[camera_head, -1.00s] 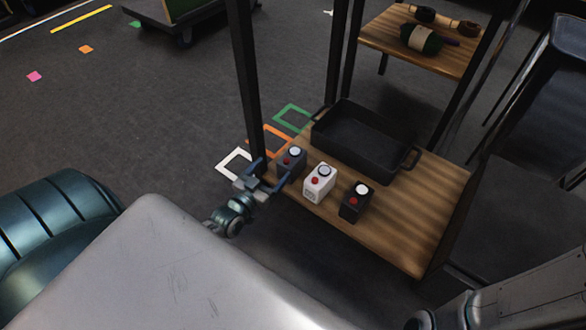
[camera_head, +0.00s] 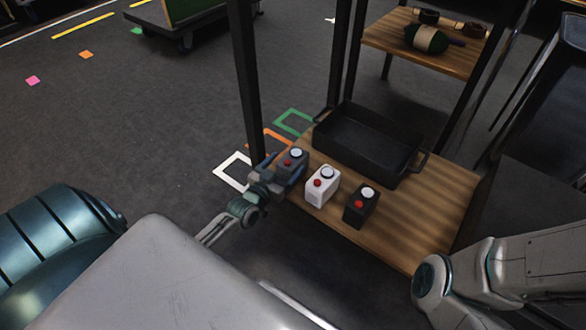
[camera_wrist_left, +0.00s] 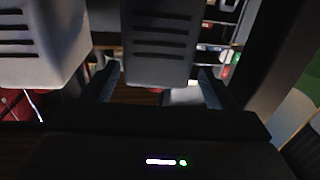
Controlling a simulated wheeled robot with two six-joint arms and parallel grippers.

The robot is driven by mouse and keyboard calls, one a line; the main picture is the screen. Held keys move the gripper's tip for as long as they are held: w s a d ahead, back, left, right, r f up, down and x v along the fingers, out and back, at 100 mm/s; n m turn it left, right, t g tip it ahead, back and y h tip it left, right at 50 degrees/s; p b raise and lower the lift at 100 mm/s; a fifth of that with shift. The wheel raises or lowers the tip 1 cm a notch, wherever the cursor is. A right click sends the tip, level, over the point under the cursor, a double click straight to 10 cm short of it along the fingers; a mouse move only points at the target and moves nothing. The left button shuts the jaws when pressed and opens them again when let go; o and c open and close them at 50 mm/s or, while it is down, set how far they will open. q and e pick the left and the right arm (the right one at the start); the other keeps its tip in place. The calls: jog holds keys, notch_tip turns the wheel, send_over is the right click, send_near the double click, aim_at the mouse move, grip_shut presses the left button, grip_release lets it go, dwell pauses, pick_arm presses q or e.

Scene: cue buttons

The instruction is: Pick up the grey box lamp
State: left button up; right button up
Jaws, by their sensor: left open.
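The grey box lamp (camera_head: 292,161), with a white round top and a red button, stands at the left front corner of the wooden shelf. My left gripper (camera_head: 282,172) is at this box with its jaws open, one finger on each side. In the left wrist view the slotted grey box (camera_wrist_left: 160,45) fills the space between and beyond the two fingers (camera_wrist_left: 155,88). Contact cannot be made out. My right arm comes in at the lower right; its gripper is not in view.
A white box lamp (camera_head: 322,187) stands close to the right of the grey one, with a black box lamp (camera_head: 361,209) beyond it. A dark tray (camera_head: 345,143) lies behind them. A black post (camera_head: 245,80) rises just left of the grey box.

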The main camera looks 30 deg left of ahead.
aim_at(293, 158)
pick_arm(q)
jog(key=w, duration=0.2)
jog(key=w+b, duration=0.1)
jog(key=shift+w+d, duration=0.2)
jog(key=shift+w, duration=0.45)
jog(key=shift+r, duration=0.1)
jog(key=c, duration=1.4)
